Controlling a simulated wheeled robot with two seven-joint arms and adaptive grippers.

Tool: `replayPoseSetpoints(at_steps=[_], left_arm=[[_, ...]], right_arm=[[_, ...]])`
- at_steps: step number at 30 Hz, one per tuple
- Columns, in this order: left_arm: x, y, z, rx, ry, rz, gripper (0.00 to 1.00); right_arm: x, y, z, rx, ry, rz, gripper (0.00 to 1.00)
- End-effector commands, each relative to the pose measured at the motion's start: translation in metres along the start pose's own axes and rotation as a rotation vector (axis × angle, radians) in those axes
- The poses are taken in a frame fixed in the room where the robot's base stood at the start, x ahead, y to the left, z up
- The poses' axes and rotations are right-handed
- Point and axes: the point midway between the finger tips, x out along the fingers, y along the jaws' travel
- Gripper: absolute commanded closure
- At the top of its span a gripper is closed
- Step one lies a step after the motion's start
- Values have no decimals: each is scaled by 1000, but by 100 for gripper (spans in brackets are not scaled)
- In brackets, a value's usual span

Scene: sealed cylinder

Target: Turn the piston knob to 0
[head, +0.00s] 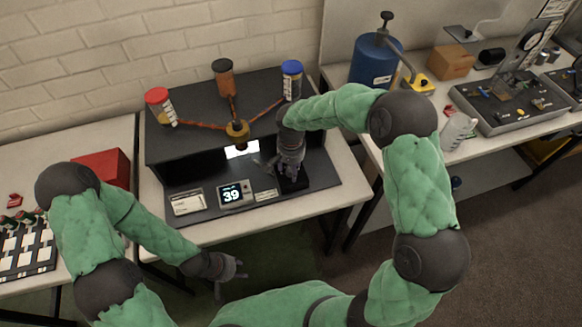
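A black apparatus (190,147) stands on the middle table. Three arms run from its brass-coloured hub (238,131) to containers with a red cap (157,95), a dark cap (222,66) and a blue cap (291,67). A small display (234,194) on its base reads 39. My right gripper (289,172) points down over a dark block (293,185) right of the display. Its fingers hide what is beneath, so I cannot tell whether it grips a knob. No piston knob is clearly identifiable. My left gripper (230,281) is open and empty before the table's front edge.
A blue tank (375,62) with a black top handle, a yellow device (417,84), a white bottle (457,131) and a grey equipment tray (509,105) are on the right table. A red box (103,166) sits left. Small cards flank the display.

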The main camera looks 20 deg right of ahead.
Motion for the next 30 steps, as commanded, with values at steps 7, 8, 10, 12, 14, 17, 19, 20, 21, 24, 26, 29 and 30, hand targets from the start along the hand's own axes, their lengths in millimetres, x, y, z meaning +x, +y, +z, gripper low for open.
replayPoseSetpoints(at_steps=[7, 8, 10, 12, 14, 17, 19, 20, 21, 24, 26, 29, 30], left_arm=[[0, 0, 0, 0, 0, 0, 60], [0, 0, 0, 0, 0, 0, 60], [0, 0, 0, 0, 0, 0, 60], [0, 0, 0, 0, 0, 0, 60], [-1, 0, 0, 0, 0, 0, 60], [-2, 1, 0, 0, 0, 0, 60], [-3, 1, 0, 0, 0, 0, 60], [-4, 1, 0, 0, 0, 0, 60], [-5, 2, 0, 0, 0, 0, 60], [-7, 3, 0, 0, 0, 0, 60], [-9, 3, 0, 0, 0, 0, 60], [-13, 4, 0, 0, 0, 0, 60], [-14, 5, 0, 0, 0, 0, 60]], right_arm=[[0, 0, 0, 0, 0, 0, 100], [0, 0, 0, 0, 0, 0, 100], [0, 0, 0, -1, 0, 0, 100], [0, 0, 0, -6, 0, 0, 100], [0, 0, 0, -14, -1, 0, 100], [0, 0, 0, -40, -1, 0, 100], [0, 0, 0, -69, -1, 0, 100], [0, 0, 0, -86, -1, 0, 100], [-1, 0, 0, -108, -1, 0, 100], [-1, 0, 0, -179, -1, 0, 100], [-1, 0, 0, -229, -1, 0, 100], [-1, 0, 0, -319, -1, 0, 100], [-1, 0, 0, -356, -1, 0, 100]])
